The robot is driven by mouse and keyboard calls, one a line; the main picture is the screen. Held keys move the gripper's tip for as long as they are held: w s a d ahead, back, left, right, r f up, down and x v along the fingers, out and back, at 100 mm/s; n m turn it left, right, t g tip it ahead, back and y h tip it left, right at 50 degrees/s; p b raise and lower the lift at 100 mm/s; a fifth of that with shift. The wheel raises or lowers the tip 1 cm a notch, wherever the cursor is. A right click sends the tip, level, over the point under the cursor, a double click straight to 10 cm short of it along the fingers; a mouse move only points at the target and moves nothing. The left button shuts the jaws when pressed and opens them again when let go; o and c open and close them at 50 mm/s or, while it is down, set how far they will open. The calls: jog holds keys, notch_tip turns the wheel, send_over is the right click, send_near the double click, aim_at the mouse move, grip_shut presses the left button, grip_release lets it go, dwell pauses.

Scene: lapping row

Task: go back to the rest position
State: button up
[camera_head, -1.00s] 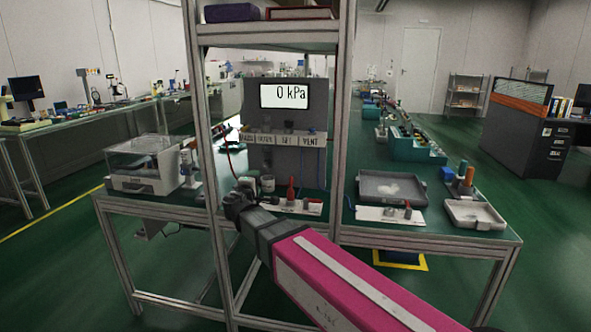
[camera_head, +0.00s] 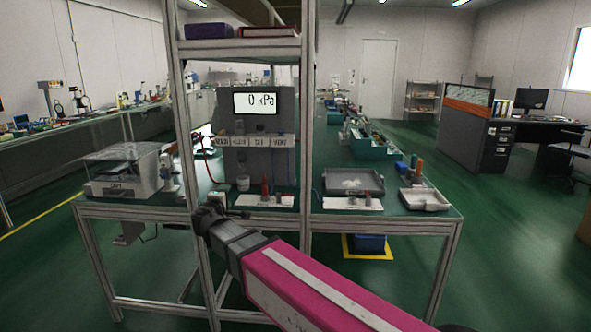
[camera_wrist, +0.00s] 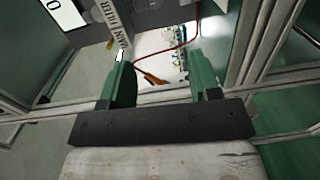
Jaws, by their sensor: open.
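My gripper (camera_wrist: 160,85) shows in the wrist view with its two green fingers apart and nothing between them. In the head view my gripper (camera_head: 206,216) is small and dark at the end of my pink arm, in front of the bench's front edge, by a frame post. Its fingers are hard to make out there. Behind it stands the grey gauge panel (camera_head: 258,165) with a display (camera_head: 255,103) reading 0 kPa. In the wrist view a corner of the display (camera_wrist: 62,12) and a red cable (camera_wrist: 182,47) lie beyond the fingers.
The bench's metal frame post (camera_head: 307,130) stands close to my arm. A balance (camera_head: 122,172) is at left on the bench; a grey tray (camera_head: 353,182) and a pale tray (camera_head: 424,199) are at right. A blue bin (camera_head: 369,243) sits underneath. Green floor (camera_head: 520,250) is open at right.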

jog(key=d+f+m+g+h, duration=0.1)
jog(key=d+f+m+g, duration=0.2)
jog(key=d+f, duration=0.45)
jog(key=d+f+m+g+h, duration=0.2)
jog(key=d+f+m+g, duration=0.15)
jog(key=d, duration=0.65)
jog(key=d+f+m+g+h, duration=0.1)
jog(key=d+f+m+g, duration=0.15)
jog(key=d+f, duration=0.5)
jog(key=s+d+f+m+g+y, duration=0.3)
jog(key=s+d+f+g, duration=0.1)
jog(key=d, duration=0.5)
jog(key=s+d+f+m+g+y, duration=0.2)
jog(key=s+d+f+m+g, duration=0.2)
jog(key=s+d+f, duration=0.3)
jog(key=s+d, duration=0.2)
jog(key=shift+s+d+g+y, duration=0.2)
jog(key=shift+d+g+y, duration=0.1)
jog(key=shift+d+y, duration=0.1)
